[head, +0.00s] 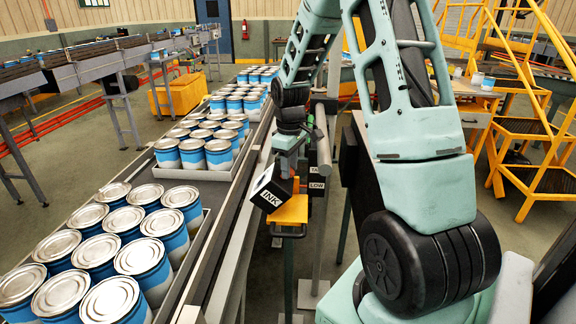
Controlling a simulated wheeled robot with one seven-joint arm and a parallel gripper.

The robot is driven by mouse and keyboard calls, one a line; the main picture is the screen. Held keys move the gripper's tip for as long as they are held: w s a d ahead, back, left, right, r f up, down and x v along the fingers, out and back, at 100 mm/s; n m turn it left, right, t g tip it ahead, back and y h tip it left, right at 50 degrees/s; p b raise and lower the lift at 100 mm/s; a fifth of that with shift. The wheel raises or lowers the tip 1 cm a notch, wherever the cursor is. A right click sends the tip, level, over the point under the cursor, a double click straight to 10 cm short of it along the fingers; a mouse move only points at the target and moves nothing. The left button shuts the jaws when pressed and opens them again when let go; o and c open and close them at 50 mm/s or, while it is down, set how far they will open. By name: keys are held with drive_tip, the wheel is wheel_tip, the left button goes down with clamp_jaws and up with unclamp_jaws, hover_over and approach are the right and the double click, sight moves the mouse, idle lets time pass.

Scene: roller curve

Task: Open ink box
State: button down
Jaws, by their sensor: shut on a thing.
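The ink box (270,193) is a small black box with a white "INK" label in the head view. It is just right of the conveyor's side rail and looks tilted. It is at an orange-yellow bracket (291,214) on a stand. My gripper (286,166) comes down from above and is shut on the upper part of the ink box. The fingertips are small and partly hidden, so I cannot tell whether they hold a lid or the body, or whether the box touches the bracket.
A conveyor (226,222) with trays of blue-and-white cans (140,262) runs along the left. Signs reading "TA" and "LOW" (317,185) are on a post just right of the box. Yellow stairs (530,130) stand at the right. Open floor (350,228) shows beside the stand.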

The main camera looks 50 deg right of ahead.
drive_tip(key=shift+d, duration=0.2)
drive_tip(key=c, duration=1)
unclamp_jaws()
drive_tip(key=shift+r, duration=0.5)
wheel_tip(320, 180, up, 16)
drive_tip(key=b, duration=0.3)
drive_tip(key=shift+r, duration=0.25)
